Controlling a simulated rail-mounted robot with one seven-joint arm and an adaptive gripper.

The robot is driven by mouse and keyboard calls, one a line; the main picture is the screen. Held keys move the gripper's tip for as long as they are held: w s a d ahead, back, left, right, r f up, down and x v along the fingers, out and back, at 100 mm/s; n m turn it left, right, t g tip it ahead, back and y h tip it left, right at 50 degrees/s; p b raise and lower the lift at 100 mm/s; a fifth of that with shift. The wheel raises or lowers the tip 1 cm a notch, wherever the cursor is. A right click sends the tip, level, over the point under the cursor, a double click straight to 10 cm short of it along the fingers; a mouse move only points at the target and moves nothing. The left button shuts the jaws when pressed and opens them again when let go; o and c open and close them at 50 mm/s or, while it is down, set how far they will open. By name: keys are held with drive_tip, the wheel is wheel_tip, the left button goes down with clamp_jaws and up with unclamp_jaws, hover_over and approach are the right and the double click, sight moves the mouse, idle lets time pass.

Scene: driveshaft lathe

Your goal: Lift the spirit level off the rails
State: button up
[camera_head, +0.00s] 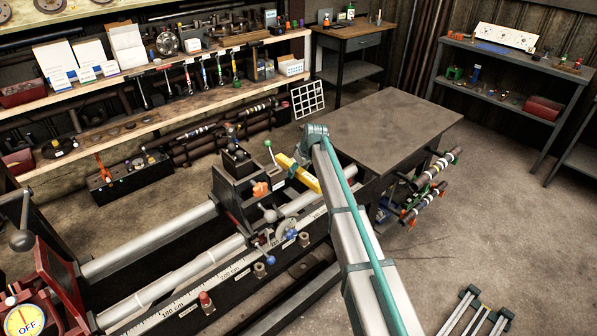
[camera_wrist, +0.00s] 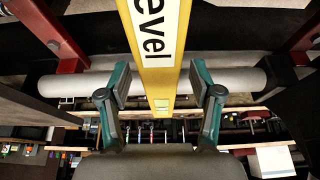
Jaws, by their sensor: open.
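The yellow spirit level (camera_head: 299,174) lies by the right end of the lathe's rails, next to the dark carriage. My arm hides its right part in the head view. In the wrist view the level (camera_wrist: 158,74) has a white label reading "evel" and crosses a pale round rail (camera_wrist: 70,87). My gripper (camera_wrist: 159,84) is open, with one teal finger on each side of the level and a gap on both sides. The gripper itself is hidden in the head view. Pale rails (camera_head: 150,241) run to the lower left.
The dark carriage (camera_head: 236,190) with levers and knobs stands left of the level. A bare grey table (camera_head: 385,125) is behind my arm. A red lathe part (camera_head: 55,278) stands at the lower left. Shelves of tools line the back wall. The floor at right is mostly open.

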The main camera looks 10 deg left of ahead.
clamp_jaws()
idle(0.3)
drive_tip(key=shift+r, duration=0.1)
